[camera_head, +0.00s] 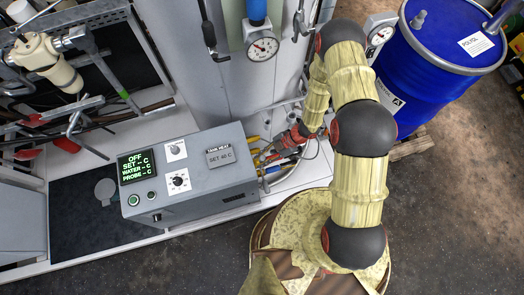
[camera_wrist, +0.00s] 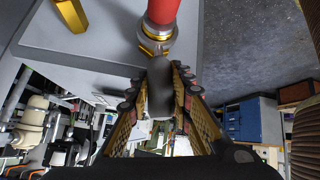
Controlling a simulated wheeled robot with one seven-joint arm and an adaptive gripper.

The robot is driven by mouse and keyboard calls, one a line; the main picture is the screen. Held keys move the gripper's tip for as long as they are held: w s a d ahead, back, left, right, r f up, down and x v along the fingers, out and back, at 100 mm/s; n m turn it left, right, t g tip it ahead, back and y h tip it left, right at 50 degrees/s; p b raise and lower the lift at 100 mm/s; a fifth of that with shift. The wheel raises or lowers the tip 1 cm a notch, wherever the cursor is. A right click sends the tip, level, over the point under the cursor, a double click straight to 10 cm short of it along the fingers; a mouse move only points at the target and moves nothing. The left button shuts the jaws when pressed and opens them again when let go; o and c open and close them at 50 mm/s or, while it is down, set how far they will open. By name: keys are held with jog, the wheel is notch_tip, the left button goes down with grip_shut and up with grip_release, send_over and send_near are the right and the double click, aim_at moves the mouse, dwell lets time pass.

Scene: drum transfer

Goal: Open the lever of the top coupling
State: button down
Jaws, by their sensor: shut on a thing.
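In the wrist view, my gripper (camera_wrist: 158,92) has its two ribbed, yellow-sided fingers on either side of a dark grey lever (camera_wrist: 159,78) and is shut on it. The lever sits just below a metal and brass coupling (camera_wrist: 155,38), which has a red part (camera_wrist: 164,10) above it. I cannot tell from this view whether this is the top coupling or how far the lever is turned. In the head view, my gripper (camera_head: 268,156) is low beside the grey tank, partly hidden among hoses and fittings.
A grey control box (camera_head: 190,175) with a green display stands left of my gripper. The grey tank (camera_head: 235,95) with a pressure gauge (camera_head: 262,46) rises behind it. A blue drum (camera_head: 435,65) stands on a pallet at the right. The dark floor (camera_head: 450,220) at the lower right is clear.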

jog(key=shift+w, duration=0.2)
jog(key=c, duration=1.6)
grip_release()
jog(key=shift+s, duration=0.1)
jog(key=v, duration=1.2)
jog(key=shift+n, duration=0.3)
